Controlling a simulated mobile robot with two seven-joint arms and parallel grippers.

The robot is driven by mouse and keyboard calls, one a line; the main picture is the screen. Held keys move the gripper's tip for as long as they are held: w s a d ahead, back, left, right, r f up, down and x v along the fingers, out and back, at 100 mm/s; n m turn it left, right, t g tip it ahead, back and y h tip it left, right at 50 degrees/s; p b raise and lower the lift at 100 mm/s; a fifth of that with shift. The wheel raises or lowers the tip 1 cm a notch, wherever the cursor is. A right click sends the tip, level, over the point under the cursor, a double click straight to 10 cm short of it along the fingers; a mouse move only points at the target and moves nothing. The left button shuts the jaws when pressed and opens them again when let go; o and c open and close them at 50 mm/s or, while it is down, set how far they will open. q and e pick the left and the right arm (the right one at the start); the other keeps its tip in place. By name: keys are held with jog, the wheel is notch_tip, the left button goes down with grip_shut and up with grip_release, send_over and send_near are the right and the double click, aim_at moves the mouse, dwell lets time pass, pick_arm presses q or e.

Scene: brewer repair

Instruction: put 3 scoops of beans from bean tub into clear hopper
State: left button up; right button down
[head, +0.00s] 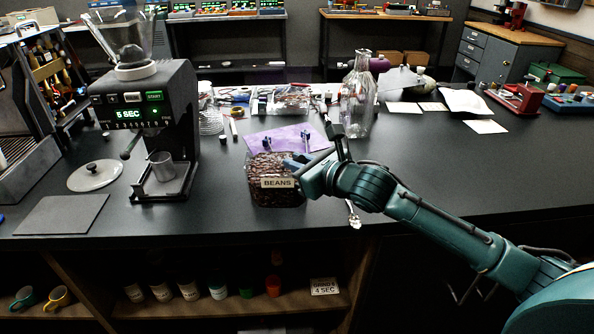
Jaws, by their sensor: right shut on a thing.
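The bean tub (277,195), a clear container full of dark beans with a "BEANS" label, stands near the counter's front edge. My right gripper (298,163) is at the tub's upper right rim, shut on what appears to be the scoop, which is mostly hidden by the gripper and the tub. The clear hopper (124,38) sits upright on top of the black grinder (150,95) at the left, well apart from my gripper. My left gripper is not in view.
A metal cup (162,166) stands on the grinder's base. A round lid (95,175) and a dark mat (62,214) lie left of it. A purple cloth (285,140) lies behind the tub, and a tall glass flask (358,95) stands behind my arm. The counter between grinder and tub is clear.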

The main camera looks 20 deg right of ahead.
jog(key=shift+t, duration=0.7)
jog(key=shift+s+d+r+p, duration=0.1)
jog(key=shift+s+r, duration=0.15)
jog(key=shift+r, duration=0.6)
jog(key=shift+s+r+p, duration=0.1)
jog(key=shift+s+r, duration=0.1)
jog(key=shift+r, duration=0.6)
jog(key=shift+s+d+r+p, duration=0.1)
jog(key=shift+s+r, duration=0.15)
jog(key=shift+r, duration=0.6)
notch_tip(320, 180, up, 6)
jog(key=s+p, duration=0.1)
jog(key=p, duration=0.2)
jog(key=shift+s+r+p, duration=0.15)
jog(key=shift+r+p, duration=0.05)
jog(key=shift+p, duration=0.2)
